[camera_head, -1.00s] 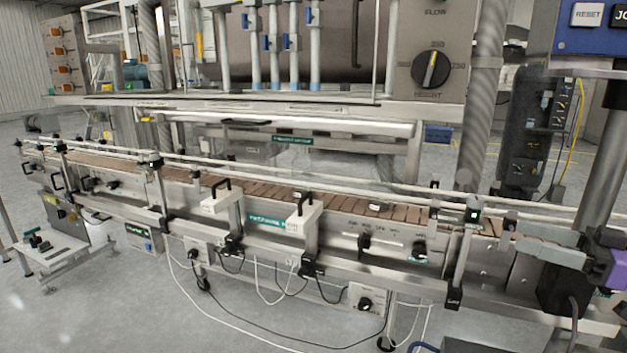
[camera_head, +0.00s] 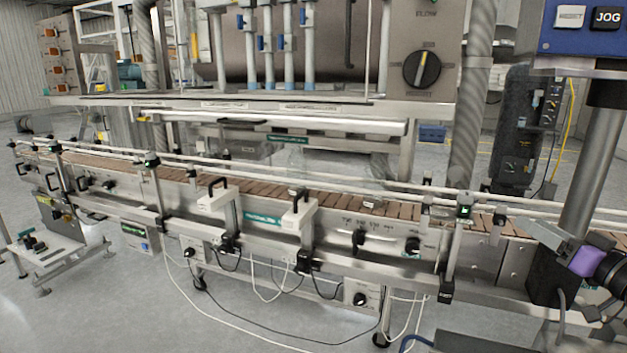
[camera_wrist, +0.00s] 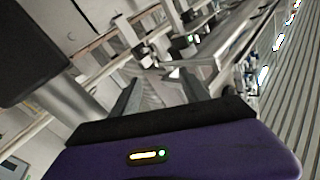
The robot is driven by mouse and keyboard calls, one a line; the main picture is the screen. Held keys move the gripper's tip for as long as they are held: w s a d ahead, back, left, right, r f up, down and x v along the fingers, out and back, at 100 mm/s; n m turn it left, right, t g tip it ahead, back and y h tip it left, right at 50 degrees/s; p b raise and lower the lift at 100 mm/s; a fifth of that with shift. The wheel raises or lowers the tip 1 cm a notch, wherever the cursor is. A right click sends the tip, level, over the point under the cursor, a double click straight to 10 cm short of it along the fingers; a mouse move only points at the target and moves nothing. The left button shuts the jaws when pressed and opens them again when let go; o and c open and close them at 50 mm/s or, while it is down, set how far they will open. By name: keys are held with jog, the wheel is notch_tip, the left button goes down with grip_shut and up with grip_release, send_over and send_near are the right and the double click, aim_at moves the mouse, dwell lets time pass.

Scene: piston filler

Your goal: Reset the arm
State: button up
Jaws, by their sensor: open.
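My gripper (camera_head: 530,225) is at the right edge of the head view, in front of the right end of the conveyor (camera_head: 330,200). It has a purple body and grey fingers, which point left and slightly up. In the wrist view, the two grey fingers of my gripper (camera_wrist: 160,82) stand apart with nothing held between them. The purple body fills the bottom of that view. My gripper appears apart from the conveyor rails, but the exact gap cannot be told.
A blue control panel (camera_head: 582,38) on a grey post (camera_head: 592,180) stands close to my gripper. A round black dial (camera_head: 422,70) is on the filler cabinet. White sensor brackets (camera_head: 298,214) stick out from the conveyor front. Open floor (camera_head: 90,310) lies in front.

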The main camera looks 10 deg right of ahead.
jog(key=s+a+f+m+g+h, duration=0.1)
jog(key=s+a+f+m+h, duration=0.3)
jog(key=f, duration=0.5)
jog(key=s+a+f+m+g+h, duration=0.1)
jog(key=s+a+f+h, duration=0.3)
jog(key=s+a+f, duration=0.3)
jog(key=s+a+f+n+g+y, duration=0.1)
jog(key=s+a+f+n+y, duration=0.25)
jog(key=s+a, duration=1.05)
jog(key=s+a+f+n+g+y, duration=0.1)
jog(key=s+a+f+n+y, duration=0.25)
jog(key=s+a, duration=1.05)
notch_tip(320, 180, up, 18)
jog(key=s+d+p, duration=0.1)
jog(key=d+p, duration=0.1)
jog(key=p, duration=1.5)
jog(key=shift+s+r+n, duration=0.15)
jog(key=shift+s+n, duration=0.05)
jog(key=shift+n, duration=0.1)
